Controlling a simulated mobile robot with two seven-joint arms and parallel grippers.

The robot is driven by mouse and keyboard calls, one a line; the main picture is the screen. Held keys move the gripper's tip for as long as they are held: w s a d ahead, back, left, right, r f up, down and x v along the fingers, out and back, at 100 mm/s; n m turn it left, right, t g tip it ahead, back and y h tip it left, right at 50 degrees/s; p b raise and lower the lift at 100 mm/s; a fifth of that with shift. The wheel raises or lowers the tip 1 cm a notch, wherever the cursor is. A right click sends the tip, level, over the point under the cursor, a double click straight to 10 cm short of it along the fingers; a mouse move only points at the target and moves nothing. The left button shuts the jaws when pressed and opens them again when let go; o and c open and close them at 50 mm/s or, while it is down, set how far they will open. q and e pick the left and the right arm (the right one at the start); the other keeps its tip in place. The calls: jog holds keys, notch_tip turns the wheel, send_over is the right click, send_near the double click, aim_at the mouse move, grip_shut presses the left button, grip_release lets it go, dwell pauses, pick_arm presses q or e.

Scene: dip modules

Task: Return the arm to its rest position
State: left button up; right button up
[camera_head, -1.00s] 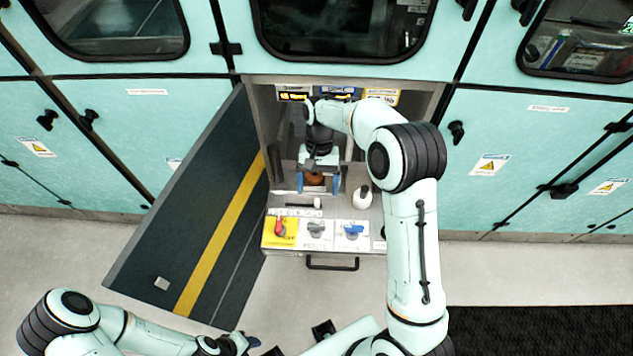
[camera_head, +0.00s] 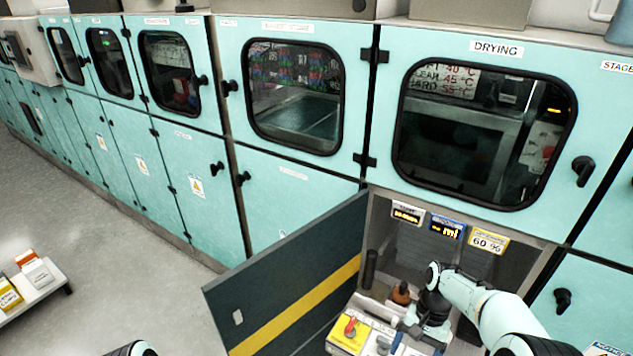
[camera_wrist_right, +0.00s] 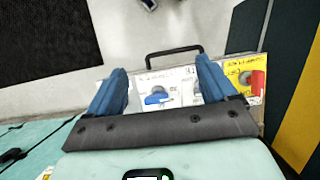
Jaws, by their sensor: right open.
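My right arm (camera_head: 490,305) reaches into the open lower compartment, with its wrist bent downward. In the right wrist view my right gripper (camera_wrist_right: 160,84) is open, with two blue fingers apart and nothing held between them. Below it is the drawer front panel with a red knob (camera_wrist_right: 257,83) on yellow, a grey knob, a blue knob (camera_wrist_right: 158,99) and a black handle (camera_wrist_right: 174,53).
A brown bottle (camera_head: 401,292) stands inside the compartment, left of my right wrist. The dark open door (camera_head: 290,280) with a yellow stripe stands out to the left. Small display labels (camera_head: 447,227) hang on the back wall. A low white stand (camera_head: 35,290) is far left.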

jog(key=s+a+f+n+t, duration=0.1)
jog(key=s+a+f, duration=0.15)
jog(key=f, duration=0.65)
jog(key=s+a+f, duration=0.1)
jog(key=s+f, duration=0.3)
jog(key=f, duration=0.4)
jog(key=s+a+f+t, duration=0.1)
jog(key=s+a+f, duration=0.2)
jog(key=s, duration=0.6)
jog(key=s+a+f+n+t+y, duration=0.1)
jog(key=s+a+f, duration=0.3)
jog(key=s, duration=0.5)
notch_tip(320, 180, down, 2)
jog(key=shift+f+n, duration=0.1)
jog(key=shift+n, duration=0.2)
jog(key=shift+w, duration=0.1)
